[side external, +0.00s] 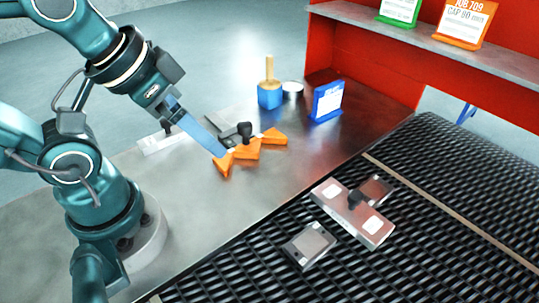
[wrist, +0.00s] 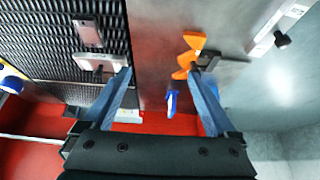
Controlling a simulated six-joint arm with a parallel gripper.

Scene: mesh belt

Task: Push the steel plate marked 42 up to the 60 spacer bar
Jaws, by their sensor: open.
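I cannot read any number, so I cannot tell which plate is 42. In the wrist view the near plate (wrist: 88,33) and the bar (wrist: 92,62) show left of my gripper (wrist: 160,74). My gripper (side external: 222,154) is open, empty and off the belt, above the metal table.
Orange pieces (side external: 247,150) and a black-knobbed clamp lie below my gripper. A blue pot with a brush (side external: 270,97), a round tin (side external: 292,87) and a blue sign (side external: 327,101) stand behind. A red shelf (side external: 400,28) bounds the back. A tan strip (side external: 450,208) crosses the belt.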

